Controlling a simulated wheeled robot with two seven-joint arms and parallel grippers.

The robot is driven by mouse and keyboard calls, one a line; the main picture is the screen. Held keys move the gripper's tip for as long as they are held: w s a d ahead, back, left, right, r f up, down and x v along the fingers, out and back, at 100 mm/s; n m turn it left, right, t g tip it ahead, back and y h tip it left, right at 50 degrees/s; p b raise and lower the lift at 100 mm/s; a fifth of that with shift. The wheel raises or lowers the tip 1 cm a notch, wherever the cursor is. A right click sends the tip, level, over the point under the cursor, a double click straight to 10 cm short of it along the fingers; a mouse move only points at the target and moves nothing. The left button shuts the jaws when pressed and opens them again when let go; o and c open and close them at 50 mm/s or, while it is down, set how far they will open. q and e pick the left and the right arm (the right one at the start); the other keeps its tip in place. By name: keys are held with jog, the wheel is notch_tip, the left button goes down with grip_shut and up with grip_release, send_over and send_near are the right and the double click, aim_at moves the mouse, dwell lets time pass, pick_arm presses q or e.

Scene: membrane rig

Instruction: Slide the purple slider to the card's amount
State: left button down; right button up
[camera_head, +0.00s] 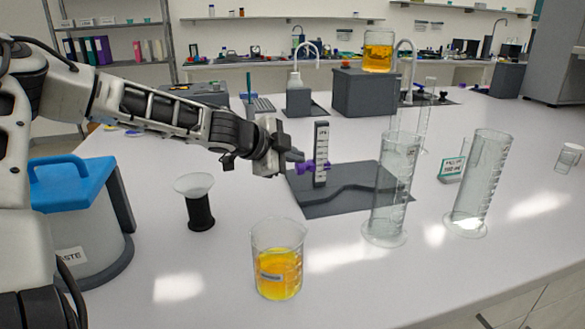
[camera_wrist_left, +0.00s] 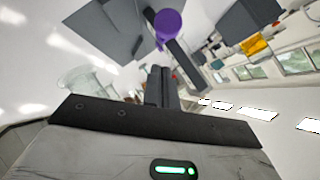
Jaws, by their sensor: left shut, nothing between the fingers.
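The purple slider (camera_head: 305,168) sits low on an upright grey post with a white scale (camera_head: 321,148), which stands on a dark grey base plate (camera_head: 345,203). In the left wrist view the purple slider (camera_wrist_left: 168,25) shows as a round knob just beyond my fingertips. My left gripper (camera_head: 298,156) is shut and empty, close to the left of the slider; I cannot tell whether it touches. Its closed fingers show in the left wrist view (camera_wrist_left: 158,75). A card (camera_head: 451,166) with a green edge stands at right, partly behind a cylinder; its small text reads roughly "100 ml". My right gripper is not in view.
A beaker of orange liquid (camera_head: 278,270) stands in front. A funnel on a black stand (camera_head: 198,203) and a blue-lidded waste bin (camera_head: 85,215) are at left. Tall glass cylinders (camera_head: 392,190) (camera_head: 480,185) stand at right. A grey block (camera_head: 365,93) with an orange beaker is behind.

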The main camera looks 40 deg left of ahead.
aim_at(308, 166)
pick_arm(q)
jog(key=shift+w+a+f, duration=0.5)
jog(key=shift+f, duration=0.2)
jog(key=shift+w+a+f, duration=0.45)
jog(key=shift+a+f, duration=0.05)
jog(key=shift+f, duration=0.15)
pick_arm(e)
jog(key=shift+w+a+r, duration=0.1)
pick_arm(q)
jog(key=shift+f, duration=0.1)
